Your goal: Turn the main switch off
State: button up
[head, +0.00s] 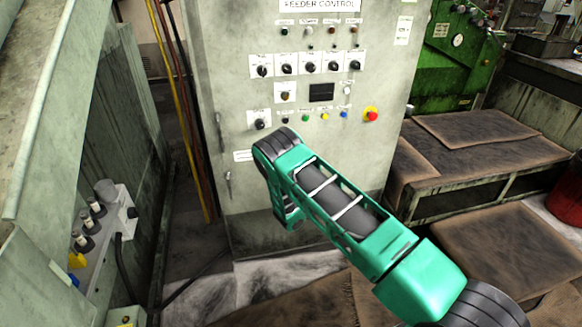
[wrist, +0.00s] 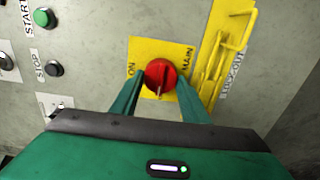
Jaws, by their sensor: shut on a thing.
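The main switch (wrist: 160,75) is a red rotary knob on a yellow plate (wrist: 143,49) marked "ON" and "MAIN", seen in the wrist view. My gripper (wrist: 158,86) has its two green fingers on either side of the knob, shut on it. The knob's ridge stands roughly upright in the picture, with a small pale mark at its lower end. In the head view my green arm reaches down and away to the left. The gripper and the main switch are not visible there.
A yellow lockout bracket (wrist: 222,62) stands close to the right of the switch. A green START button (wrist: 43,18) and a dark STOP button (wrist: 54,69) are at the left. The feeder control cabinet (head: 222,75) stands behind my arm.

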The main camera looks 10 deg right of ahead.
jog(key=shift+s+a+f, duration=0.1)
jog(key=shift+a+f, duration=0.1)
jog(key=o, duration=0.9)
jog(key=shift+o, duration=0.7)
jog(key=shift+d+r, duration=0.1)
jog(key=shift+s, duration=0.1)
jog(key=s, duration=1)
jog(key=shift+s, duration=0.15)
